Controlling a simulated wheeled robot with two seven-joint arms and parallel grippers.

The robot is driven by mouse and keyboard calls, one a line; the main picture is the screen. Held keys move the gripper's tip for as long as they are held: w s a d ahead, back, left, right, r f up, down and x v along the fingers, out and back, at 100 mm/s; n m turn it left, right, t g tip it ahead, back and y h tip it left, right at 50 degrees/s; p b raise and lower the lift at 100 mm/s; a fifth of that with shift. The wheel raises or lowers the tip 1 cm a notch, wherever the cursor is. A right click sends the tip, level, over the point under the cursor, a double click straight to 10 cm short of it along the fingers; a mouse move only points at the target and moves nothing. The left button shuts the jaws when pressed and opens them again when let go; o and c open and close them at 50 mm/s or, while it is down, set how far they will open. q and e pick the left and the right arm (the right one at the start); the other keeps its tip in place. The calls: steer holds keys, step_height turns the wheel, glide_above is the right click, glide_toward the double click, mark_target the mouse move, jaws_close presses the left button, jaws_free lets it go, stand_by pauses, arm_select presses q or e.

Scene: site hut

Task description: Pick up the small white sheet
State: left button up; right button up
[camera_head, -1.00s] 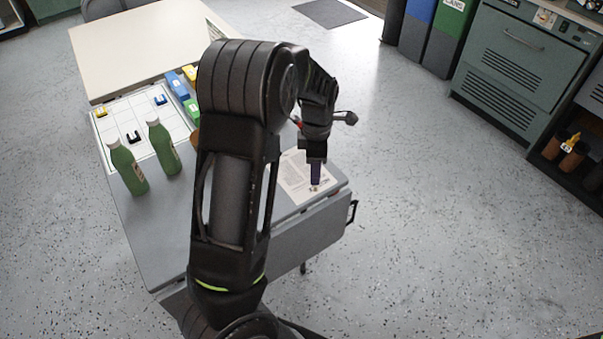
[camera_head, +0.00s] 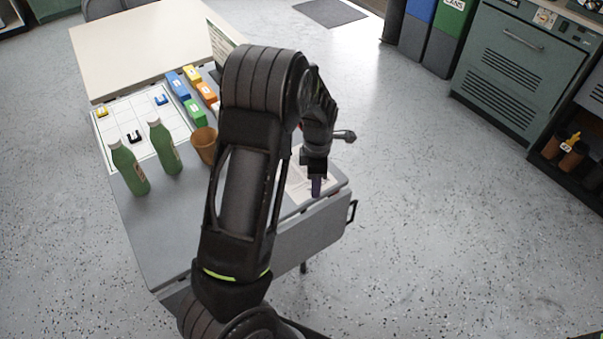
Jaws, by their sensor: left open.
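The small white sheet (camera_head: 300,187), with some print on it, lies flat near the right end of the grey tabletop (camera_head: 175,225). My left arm hides part of it. My left gripper (camera_head: 316,190) points down over the sheet, its fingertips close to the paper. I cannot tell whether they touch it. The gripper is open, though its fingers are seen edge-on and the gap does not show. My right gripper is not in view.
Two green bottles (camera_head: 128,168) (camera_head: 164,146) and a brown cup (camera_head: 204,145) stand left of my arm. Behind them are a white grid sheet (camera_head: 118,112) with small clips and several coloured boxes (camera_head: 178,86). Open floor lies right of the table.

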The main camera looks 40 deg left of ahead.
arm_select(q)
steer(key=shift+c, duration=0.4)
jaws_close()
stand_by(0.4)
